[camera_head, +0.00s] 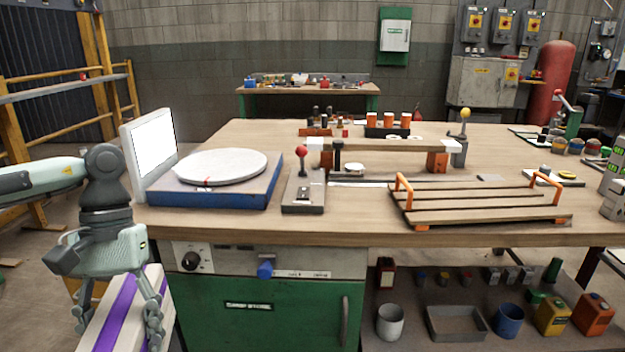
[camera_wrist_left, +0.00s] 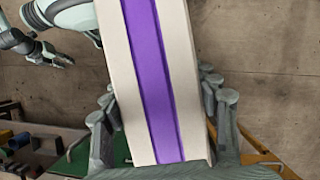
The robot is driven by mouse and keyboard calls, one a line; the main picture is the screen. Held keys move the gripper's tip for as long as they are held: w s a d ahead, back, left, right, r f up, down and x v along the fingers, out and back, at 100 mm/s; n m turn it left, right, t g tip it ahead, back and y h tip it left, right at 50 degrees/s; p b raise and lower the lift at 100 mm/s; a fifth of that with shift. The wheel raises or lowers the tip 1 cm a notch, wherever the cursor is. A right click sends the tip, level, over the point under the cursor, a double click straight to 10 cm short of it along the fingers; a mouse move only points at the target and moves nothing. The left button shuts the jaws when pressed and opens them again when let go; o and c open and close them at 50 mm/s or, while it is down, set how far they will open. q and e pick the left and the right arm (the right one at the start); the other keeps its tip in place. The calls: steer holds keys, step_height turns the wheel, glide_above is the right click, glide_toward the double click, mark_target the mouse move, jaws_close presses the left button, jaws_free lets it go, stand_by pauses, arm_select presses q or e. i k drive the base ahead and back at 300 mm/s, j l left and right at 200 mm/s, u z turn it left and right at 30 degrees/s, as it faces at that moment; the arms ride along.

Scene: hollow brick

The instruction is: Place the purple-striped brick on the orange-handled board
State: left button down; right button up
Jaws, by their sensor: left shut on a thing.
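The purple-striped brick (camera_head: 122,312) is a long pale block with a purple band along it, low at the left in the head view, in front of the bench. My left gripper (camera_head: 118,318) is shut on the brick, with fingers on both sides of it. The brick (camera_wrist_left: 150,80) fills the middle of the left wrist view, between the fingers. The orange-handled board (camera_head: 478,208) is a slatted wooden board at the right front of the bench, with an orange handle at each end. Its top looks empty.
On the bench (camera_head: 330,231), a blue-based turntable (camera_head: 215,198) with a white disc and an upright white panel (camera_head: 150,150) stand at the left. A red-knobbed lever (camera_head: 302,185) stands near the middle. A raised wooden plank (camera_head: 385,144) runs behind the board.

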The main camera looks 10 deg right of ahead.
mark_target(487, 197)
steer(key=k+l, duration=0.1)
steer(key=l, duration=0.3)
steer(key=k+l, duration=0.15)
steer(key=l, duration=0.3)
steer(key=k+l+u, duration=0.1)
steer(key=l, duration=0.3)
steer(key=k+l, duration=0.15)
steer(key=l, duration=0.25)
steer(key=k+l+u, duration=0.1)
steer(key=l, duration=0.3)
steer(key=k+l, duration=0.2)
steer(key=l, duration=0.2)
